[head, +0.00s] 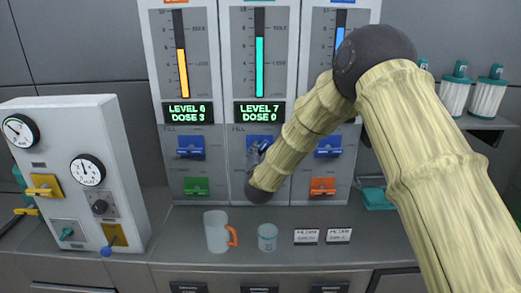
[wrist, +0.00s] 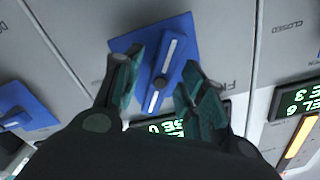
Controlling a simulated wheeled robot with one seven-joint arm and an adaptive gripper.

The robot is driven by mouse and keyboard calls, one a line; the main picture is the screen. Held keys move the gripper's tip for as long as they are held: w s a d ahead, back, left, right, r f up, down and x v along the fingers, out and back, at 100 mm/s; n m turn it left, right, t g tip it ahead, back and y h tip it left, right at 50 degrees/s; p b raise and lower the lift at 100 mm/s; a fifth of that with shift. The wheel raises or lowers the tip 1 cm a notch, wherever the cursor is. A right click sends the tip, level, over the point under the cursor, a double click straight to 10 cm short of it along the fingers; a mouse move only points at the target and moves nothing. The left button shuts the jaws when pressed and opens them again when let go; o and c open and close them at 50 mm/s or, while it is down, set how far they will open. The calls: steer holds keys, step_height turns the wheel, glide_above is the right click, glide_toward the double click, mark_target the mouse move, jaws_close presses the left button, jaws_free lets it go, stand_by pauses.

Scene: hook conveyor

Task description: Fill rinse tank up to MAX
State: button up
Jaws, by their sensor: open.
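Three tall grey tank panels stand side by side in the head view, with a yellow gauge (head: 182,73), a teal gauge (head: 260,66) and a blue gauge (head: 340,28). The middle display (head: 261,112) reads LEVEL 7, DOSE 0. I cannot read which panel is the rinse tank. In the wrist view my gripper (wrist: 161,92) is open, its fingers on either side of the lever on a blue FILL valve (wrist: 176,45). I cannot tell whether they touch it.
The left panel has a blue valve (head: 190,146) and a green valve (head: 196,186); the right has a blue valve (head: 328,146) and an orange valve (head: 323,186). A mug (head: 217,232) and a cup (head: 267,237) stand on the counter below. A gauge box (head: 80,165) stands left.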

steer(key=shift+w, duration=0.6)
jaws_close()
steer(key=shift+d, duration=0.1)
